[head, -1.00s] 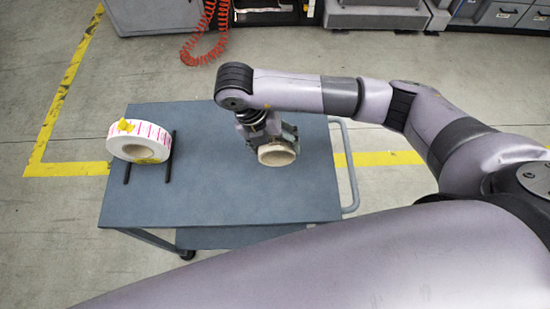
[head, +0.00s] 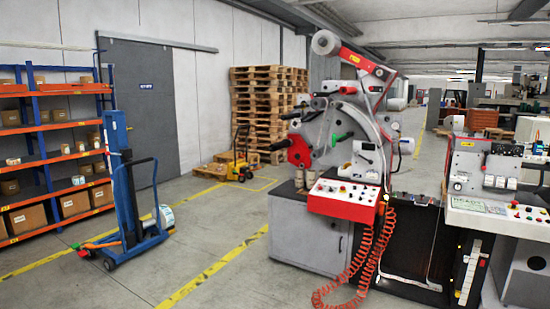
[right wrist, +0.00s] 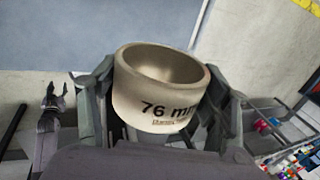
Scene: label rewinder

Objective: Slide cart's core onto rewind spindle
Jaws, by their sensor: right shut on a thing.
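The core (right wrist: 150,92) is a pale beige ring marked "76 mm", held in my right gripper (right wrist: 165,100) in the right wrist view. The gripper's fingers are shut on its outer sides, and its open end faces up and away. A dark jaw-like part, apparently my left gripper (right wrist: 47,100), shows at the left edge of that view; its opening is unclear. The rewinder (head: 355,125) stands right of centre in the head view, with red and green handles on its face. I cannot tell which part is the rewind spindle. Neither gripper shows in the head view.
A blue-grey surface (right wrist: 70,40), probably the cart top, lies behind the core. A red control box (head: 343,197) with a hanging coiled red hose (head: 362,262) juts from the rewinder. A blue lifter (head: 125,190) stands left. Floor between them is open.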

